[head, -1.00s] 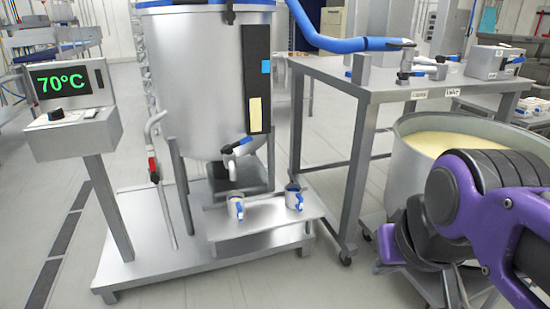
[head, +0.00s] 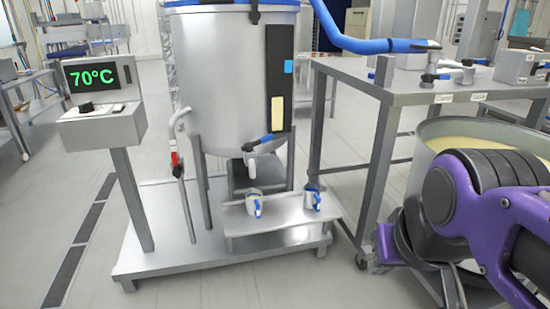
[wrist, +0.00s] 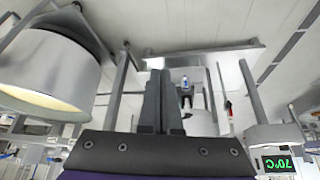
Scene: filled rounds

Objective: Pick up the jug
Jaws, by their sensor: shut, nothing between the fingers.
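Two small metal jugs with blue handles stand upright on a low steel shelf (head: 275,224) below the big tank. In the head view one is the left jug (head: 251,201), the other the right jug (head: 314,198). In the wrist view, which looks upside down, one jug (wrist: 186,86) shows just right of my fingertips; the other is not clearly seen and may be behind the fingers. My gripper (wrist: 160,74) is shut and empty, well short of the shelf. In the head view only my purple and black arm shows at the right, with no fingers visible.
A steel table (head: 400,90) stands at right, with a vat of pale yellow liquid (head: 440,140) beside my arm. A 70°C display post (head: 100,95) stands left. The floor in front is clear.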

